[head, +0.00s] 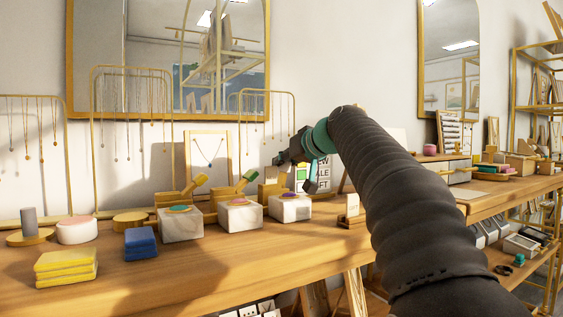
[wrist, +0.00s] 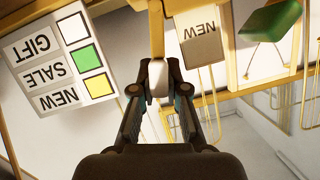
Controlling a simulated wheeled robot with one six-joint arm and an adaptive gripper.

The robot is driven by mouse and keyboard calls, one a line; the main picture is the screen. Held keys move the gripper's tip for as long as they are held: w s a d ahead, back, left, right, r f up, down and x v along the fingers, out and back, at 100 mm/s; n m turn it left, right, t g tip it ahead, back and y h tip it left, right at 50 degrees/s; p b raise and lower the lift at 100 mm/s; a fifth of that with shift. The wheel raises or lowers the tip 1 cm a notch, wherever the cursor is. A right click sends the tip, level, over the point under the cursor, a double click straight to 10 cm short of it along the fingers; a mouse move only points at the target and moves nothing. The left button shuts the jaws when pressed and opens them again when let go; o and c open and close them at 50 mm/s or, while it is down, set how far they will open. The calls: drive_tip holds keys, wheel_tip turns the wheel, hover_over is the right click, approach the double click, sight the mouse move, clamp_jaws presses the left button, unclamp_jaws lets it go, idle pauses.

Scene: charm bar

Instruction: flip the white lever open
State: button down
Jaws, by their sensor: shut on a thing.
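Three pale blocks with wooden levers stand in a row on the wooden counter. The right block (head: 290,209) has a wooden mount (head: 270,190) behind it. My gripper (head: 281,160) is just above that mount and hides the lever's tip in the head view. In the wrist view my gripper (wrist: 159,85) is shut on the white lever (wrist: 159,78), whose pale tip shows between the fingertips. The green lever (head: 246,179) is on the middle block and is raised at a tilt; a green pad also shows in the wrist view (wrist: 272,20). The yellow lever (head: 199,181) is on the left block.
A sign card (wrist: 68,65) reading GIFT, SALE, NEW stands close to my gripper. Necklace stands (head: 130,70) and a framed necklace (head: 208,155) are behind the blocks. Yellow (head: 66,268) and blue (head: 141,243) stacks lie at the left front. The counter before the blocks is clear.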

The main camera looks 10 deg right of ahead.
drive_tip(key=shift+w+d+f+m+y, duration=0.15)
drive_tip(key=shift+d+m+y, duration=0.25)
drive_tip(key=shift+m, duration=0.15)
drive_tip(key=shift+w+d+f+m+y, duration=0.15)
drive_tip(key=shift+d+m+y, duration=0.2)
drive_tip(key=shift+m, duration=0.2)
drive_tip(key=shift+w+d+f+m+y, duration=0.1)
drive_tip(key=shift+d+f+m+y, duration=0.35)
drive_tip(key=shift+m, duration=0.25)
drive_tip(key=shift+w+d+f+m+y, duration=0.1)
drive_tip(key=shift+d+f+m+y, duration=0.2)
drive_tip(key=shift+m+y, duration=0.3)
drive_tip(key=c, duration=1.2)
unclamp_jaws()
drive_tip(key=shift+o, duration=0.2)
drive_tip(key=v, duration=1.2)
drive_tip(key=shift+r, duration=0.15)
drive_tip(key=shift+a, duration=0.1)
